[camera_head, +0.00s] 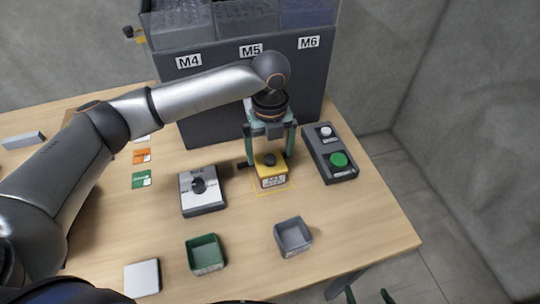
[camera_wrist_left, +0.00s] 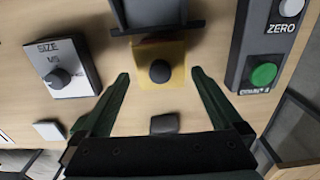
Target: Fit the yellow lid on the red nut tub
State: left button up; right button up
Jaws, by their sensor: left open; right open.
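The yellow piece (camera_head: 262,172) with a black knob on top stands inside a thin yellow outline on the table, in front of the dark machine. A pale label is on its front. In the left wrist view its yellow top (camera_wrist_left: 178,68) and black knob show between my fingers. My left gripper (camera_head: 270,157) is open above it, one finger on each side, apart from the knob; it also shows in the left wrist view (camera_wrist_left: 160,77). My right gripper (camera_head: 369,297) is open at the bottom edge, mostly cut off.
A dark machine (camera_head: 310,85) labelled M4, M5, M6 stands behind. A knob box (camera_head: 203,204) is to the left, a green-button box (camera_head: 322,148) to the right. A green tub (camera_head: 205,242) and grey tub (camera_head: 293,251) stand in front. Bare table lies at right front.

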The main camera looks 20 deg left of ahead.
aim_at(270, 158)
pick_arm(q)
notch_tip(270, 158, up, 10)
jog(key=shift+f, duration=0.25)
dwell(0.5)
